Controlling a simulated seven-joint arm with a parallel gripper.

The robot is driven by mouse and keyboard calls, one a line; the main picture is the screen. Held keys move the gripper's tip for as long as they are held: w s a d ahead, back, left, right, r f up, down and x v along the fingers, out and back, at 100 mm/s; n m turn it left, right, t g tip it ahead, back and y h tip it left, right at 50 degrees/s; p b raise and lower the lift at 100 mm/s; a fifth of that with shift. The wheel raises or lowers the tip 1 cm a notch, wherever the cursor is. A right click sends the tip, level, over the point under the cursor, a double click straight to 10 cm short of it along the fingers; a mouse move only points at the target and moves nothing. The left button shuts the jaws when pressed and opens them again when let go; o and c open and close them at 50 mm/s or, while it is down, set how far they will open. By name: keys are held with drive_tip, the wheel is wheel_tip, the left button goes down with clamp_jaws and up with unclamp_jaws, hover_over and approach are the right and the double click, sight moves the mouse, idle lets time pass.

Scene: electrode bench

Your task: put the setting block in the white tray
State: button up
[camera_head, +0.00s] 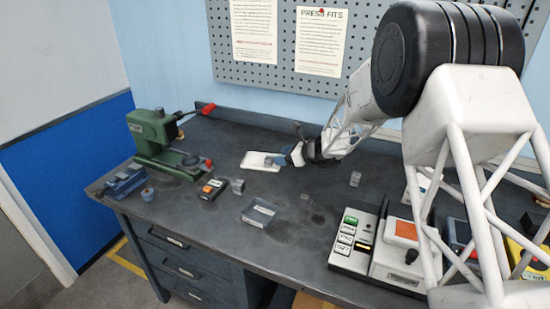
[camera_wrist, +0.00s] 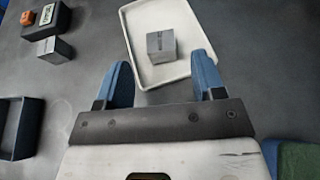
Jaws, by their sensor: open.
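The white tray (camera_head: 257,161) lies on the dark bench toward the back. It fills the upper middle of the wrist view (camera_wrist: 138,28). A grey block with a dark marking on its side, which looks like the setting block (camera_wrist: 161,45), sits inside the tray, clear of the rim. My gripper (camera_head: 282,158) is at the right end of the tray in the head view. In the wrist view my gripper (camera_wrist: 162,66) has its two blue fingers wide apart, with nothing between them; the block lies just beyond the tips. In the head view the fingers make the block hard to pick out.
A grey bin (camera_head: 260,213) stands in front of the tray. A grey block (camera_head: 238,186) sits beside a small box with an orange button (camera_head: 213,188). Other blocks (camera_head: 355,179) (camera_head: 305,200) lie to the right. A green press (camera_head: 153,135) stands left; a control unit (camera_head: 352,238) stands front right.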

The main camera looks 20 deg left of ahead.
drive_tip(key=v, duration=0.6)
drive_tip(key=shift+d, duration=0.25)
drive_tip(key=shift+r, duration=0.15)
idle(0.5)
drive_tip(key=shift+s+d+r, duration=0.1)
drive_tip(key=shift+d+r, duration=0.05)
drive_tip(key=shift+d, duration=0.05)
drive_tip(key=s+d+r+n+h, duration=0.2)
drive_tip(key=s+d+r+n, duration=0.1)
drive_tip(key=s+d+r, duration=0.4)
drive_tip(key=s+d+r+n+h, duration=0.25)
drive_tip(key=s+d, duration=0.35)
drive_tip(key=d, duration=0.3)
drive_tip(key=s+d+r+n+h, duration=0.1)
drive_tip(key=s+d+r+n, duration=0.3)
drive_tip(key=s+d+r, duration=0.3)
drive_tip(key=s+d+n+t+h, duration=0.2)
drive_tip(key=s+d+n+h, duration=0.6)
drive_tip(key=s+d, duration=1.6)
drive_tip(key=s, duration=0.4)
drive_tip(key=shift+r+t, duration=0.2)
drive_tip(key=shift+t, duration=0.1)
